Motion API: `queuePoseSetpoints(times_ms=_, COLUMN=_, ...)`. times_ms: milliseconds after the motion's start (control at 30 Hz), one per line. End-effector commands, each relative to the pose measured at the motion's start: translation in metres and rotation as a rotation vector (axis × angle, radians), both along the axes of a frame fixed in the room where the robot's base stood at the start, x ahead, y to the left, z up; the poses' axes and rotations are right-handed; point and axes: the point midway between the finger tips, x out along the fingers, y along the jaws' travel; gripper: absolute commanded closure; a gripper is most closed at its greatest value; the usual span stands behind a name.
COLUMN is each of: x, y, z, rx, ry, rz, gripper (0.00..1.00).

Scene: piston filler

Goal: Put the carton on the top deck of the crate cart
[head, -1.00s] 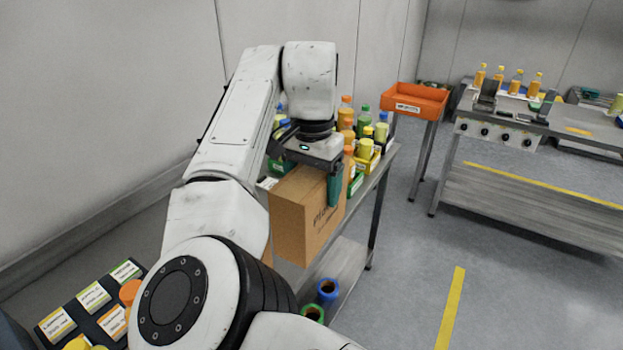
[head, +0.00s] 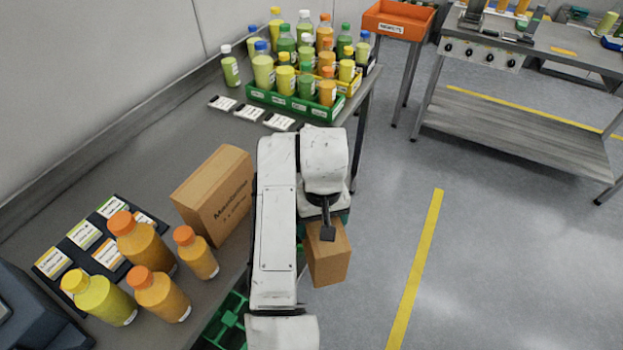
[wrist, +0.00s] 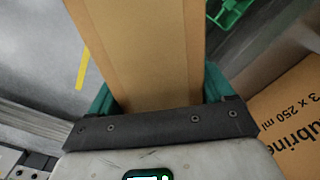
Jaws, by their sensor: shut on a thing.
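A brown carton (head: 328,255) is held in my gripper (head: 326,222), just off the right edge of the bench and above the grey floor. In the wrist view the carton (wrist: 145,50) fills the space between the two teal fingers of my gripper (wrist: 157,88), which are shut on its sides. My arm hides part of the carton's surroundings in the head view. I cannot make out the crate cart or its top deck; green crate parts (head: 232,318) show low beside the bench, and one (wrist: 230,10) shows in the wrist view.
A second carton (head: 215,195) stands on the bench (head: 165,130), left of my arm. Several orange and yellow bottles (head: 140,245) stand near it. The floor (head: 480,250) to the right is open.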

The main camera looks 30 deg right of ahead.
Motion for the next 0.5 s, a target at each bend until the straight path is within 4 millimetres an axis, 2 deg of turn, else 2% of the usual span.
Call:
queuePoseSetpoints(times_ms=100, x=-0.011, y=0.0, z=-0.019, rx=-0.005, ry=0.0, rz=0.062, gripper=1.0)
queuePoseSetpoints(times_ms=500, x=-0.035, y=0.0, z=-0.063, rx=-0.002, ry=0.0, rz=0.201, gripper=1.0)
